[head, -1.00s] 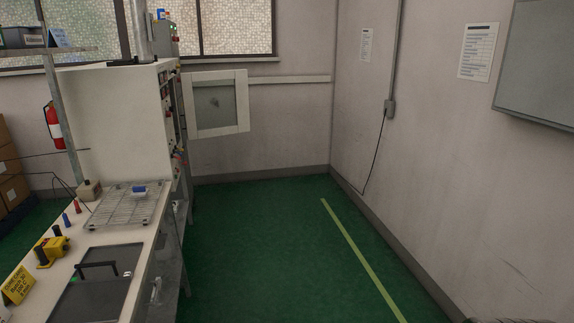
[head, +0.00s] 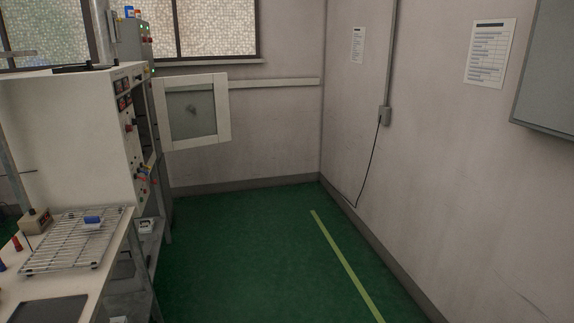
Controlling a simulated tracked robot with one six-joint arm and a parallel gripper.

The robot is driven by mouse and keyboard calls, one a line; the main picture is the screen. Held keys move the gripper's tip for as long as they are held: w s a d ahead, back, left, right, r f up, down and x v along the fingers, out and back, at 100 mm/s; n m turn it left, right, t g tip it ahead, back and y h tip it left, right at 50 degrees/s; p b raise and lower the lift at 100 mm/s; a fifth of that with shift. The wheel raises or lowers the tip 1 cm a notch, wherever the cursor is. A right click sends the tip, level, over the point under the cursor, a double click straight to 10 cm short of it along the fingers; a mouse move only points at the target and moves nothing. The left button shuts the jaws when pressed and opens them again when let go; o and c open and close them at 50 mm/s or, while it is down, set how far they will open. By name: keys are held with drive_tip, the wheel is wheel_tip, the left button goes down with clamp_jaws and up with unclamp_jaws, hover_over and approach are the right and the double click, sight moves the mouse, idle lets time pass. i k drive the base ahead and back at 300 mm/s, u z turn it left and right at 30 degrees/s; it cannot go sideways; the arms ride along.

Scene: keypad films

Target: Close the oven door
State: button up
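The oven door (head: 222,105) is a white frame with a grey window. It stands wide open, sticking out to the right from the white oven cabinet (head: 70,140) at the left. Its face is turned mostly toward me. The cabinet's side facing the aisle carries dark displays, red knobs and a dark opening next to the door. My gripper is not in view.
A wire rack (head: 75,245) with a small blue item (head: 93,219) lies on the bench at the lower left. The green floor (head: 240,260) is clear, with a yellow line (head: 345,262) on the right. A grey wall panel (head: 550,75) hangs at the right.

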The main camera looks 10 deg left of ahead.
sight(219, 81)
drive_tip(key=u, duration=0.05)
drive_tip(key=i, duration=1.55)
drive_tip(key=u, duration=0.65)
drive_tip(key=i, duration=0.7)
drive_tip(key=u, duration=0.65)
drive_tip(key=i, duration=0.55)
drive_tip(key=u, duration=0.7)
drive_tip(key=i, duration=0.55)
drive_tip(key=z, duration=0.7)
